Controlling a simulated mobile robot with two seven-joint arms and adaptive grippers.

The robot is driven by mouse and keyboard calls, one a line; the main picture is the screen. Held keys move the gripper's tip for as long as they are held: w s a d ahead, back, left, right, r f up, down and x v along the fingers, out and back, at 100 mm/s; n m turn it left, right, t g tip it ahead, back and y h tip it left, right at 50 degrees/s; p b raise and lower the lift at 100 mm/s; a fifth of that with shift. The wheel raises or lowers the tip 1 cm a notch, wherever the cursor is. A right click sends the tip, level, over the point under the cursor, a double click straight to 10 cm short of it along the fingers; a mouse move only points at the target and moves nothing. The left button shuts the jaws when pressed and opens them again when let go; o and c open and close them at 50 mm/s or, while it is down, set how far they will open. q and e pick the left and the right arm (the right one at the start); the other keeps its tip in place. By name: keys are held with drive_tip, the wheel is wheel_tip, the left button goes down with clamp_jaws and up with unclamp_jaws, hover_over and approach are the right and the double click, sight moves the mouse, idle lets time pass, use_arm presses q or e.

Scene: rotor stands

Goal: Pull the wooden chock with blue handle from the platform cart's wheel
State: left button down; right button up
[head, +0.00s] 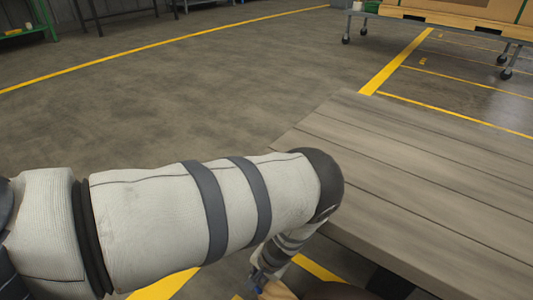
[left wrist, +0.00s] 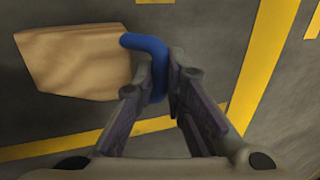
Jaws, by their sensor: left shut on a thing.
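The wooden chock (left wrist: 75,60) is a tan block at the upper left of the left wrist view, with a curved blue handle (left wrist: 145,44) at its right side. My left gripper (left wrist: 160,88) is shut on the handle. In the head view, my left arm reaches down beside the platform cart's grey plank deck (head: 420,190). A sliver of the chock (head: 279,291) shows at the bottom edge, beside a dark rounded shape (head: 337,291) that looks like the cart's wheel. I cannot tell whether chock and wheel touch. My right gripper is not in view.
Yellow lines (left wrist: 262,65) mark the grey floor around the chock. A wheeled cart with a wooden pallet (head: 450,22) stands at the back right. A green rack (head: 28,30) stands at the far left. The middle floor is clear. The deck edge is close to my left arm.

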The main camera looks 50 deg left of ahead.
use_arm(q)
drive_tip(key=shift+s+a, duration=0.25)
drive_tip(key=shift+a, duration=0.8)
drive_tip(key=shift+s+a, duration=0.25)
drive_tip(key=shift+a, duration=0.75)
drive_tip(key=shift+s+a, duration=0.25)
drive_tip(key=shift+a, duration=0.8)
drive_tip(key=c, duration=1.6)
unclamp_jaws()
drive_tip(key=shift+o, duration=0.2)
